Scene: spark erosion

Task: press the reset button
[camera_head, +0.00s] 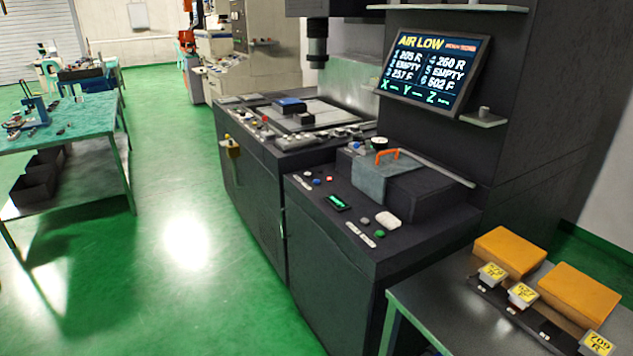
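A dark machine console (335,240) stands in the middle right, with several small buttons on its sloped top. A green button (380,233) and a grey button (364,221) sit near its front edge, beside small white labels (361,235). A red button (329,179) and a pale button (308,173) sit further back, near a small green-lit display (338,202). The labels are too small to read, so I cannot tell which is the reset button. Neither of my grippers is in view.
A screen (435,70) above the console reads "AIR LOW". A grey cloth (385,182) and orange handle (387,155) lie behind the buttons. A side table (440,310) at lower right bears orange blocks (510,250) and tagged pieces (522,293).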

